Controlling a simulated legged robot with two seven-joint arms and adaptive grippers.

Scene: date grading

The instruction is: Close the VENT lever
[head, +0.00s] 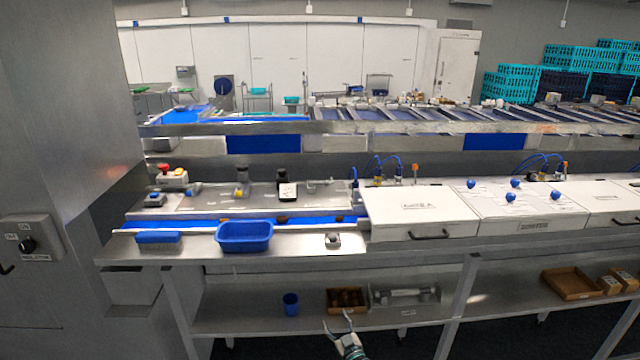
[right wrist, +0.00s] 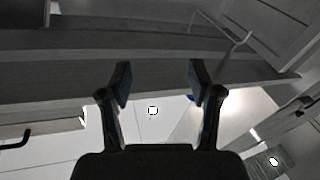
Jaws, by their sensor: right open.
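I cannot pick out a lever whose label reads VENT; most labels are too small to read. Several blue knobs (head: 515,183) stand on the white cover (head: 545,212) at the right in the head view. My right gripper (head: 336,318) is low in the head view, open and empty, in front of the lower shelf and well away from those knobs. In the right wrist view the two fingers (right wrist: 160,82) are apart with nothing between them. A black handle (right wrist: 15,141) shows at the left there. My left gripper is not in view.
The steel bench carries a blue bin (head: 244,237) and a blue brush (head: 158,238). A closed white cover (head: 400,222) has a dark front handle. The lower shelf holds a blue cup (head: 291,304) and a brown box (head: 346,301). A switch box (head: 36,246) is on the left cabinet.

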